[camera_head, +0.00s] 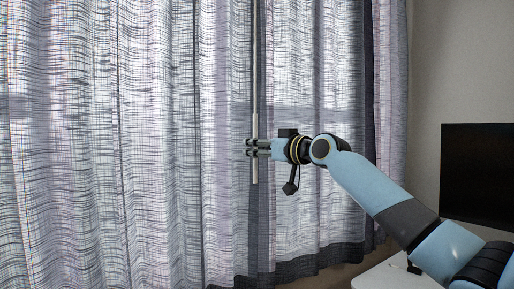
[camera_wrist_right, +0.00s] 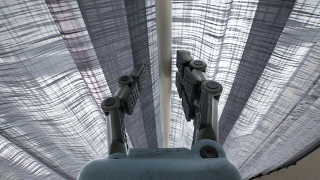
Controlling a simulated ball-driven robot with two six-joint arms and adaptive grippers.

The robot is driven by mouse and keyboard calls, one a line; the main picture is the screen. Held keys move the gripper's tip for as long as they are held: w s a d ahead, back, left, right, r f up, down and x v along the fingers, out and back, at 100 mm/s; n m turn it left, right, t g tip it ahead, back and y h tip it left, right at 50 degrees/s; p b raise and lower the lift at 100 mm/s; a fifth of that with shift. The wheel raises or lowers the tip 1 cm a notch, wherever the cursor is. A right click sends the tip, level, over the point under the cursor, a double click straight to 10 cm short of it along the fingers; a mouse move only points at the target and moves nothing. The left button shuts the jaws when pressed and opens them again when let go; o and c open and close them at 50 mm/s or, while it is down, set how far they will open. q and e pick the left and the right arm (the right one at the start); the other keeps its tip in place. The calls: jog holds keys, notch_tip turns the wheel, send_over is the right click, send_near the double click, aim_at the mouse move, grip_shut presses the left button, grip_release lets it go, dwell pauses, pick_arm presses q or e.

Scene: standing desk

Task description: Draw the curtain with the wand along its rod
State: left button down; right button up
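The curtain (camera_head: 150,120) is a sheer grey-white woven fabric with darker bands, hanging in folds across most of the head view. The wand (camera_head: 255,80) is a thin pale rod hanging upright in front of it, its lower end free just below my right gripper (camera_head: 252,147). In the right wrist view, the wand (camera_wrist_right: 163,30) runs between the two spread fingers of the gripper (camera_wrist_right: 162,68), with a gap showing on each side. The right gripper is open around the wand. The curtain's rod is out of frame. My left gripper is not in view.
A black monitor (camera_head: 480,175) stands at the right, before a plain grey wall (camera_head: 455,70). A white desk top (camera_head: 395,277) shows at the lower right, under my right arm. The space before the curtain to the left of the wand is clear.

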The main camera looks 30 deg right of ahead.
jog(key=s+d, duration=0.1)
jog(key=s, duration=0.7)
jog(key=shift+d, duration=0.3)
dwell(0.3)
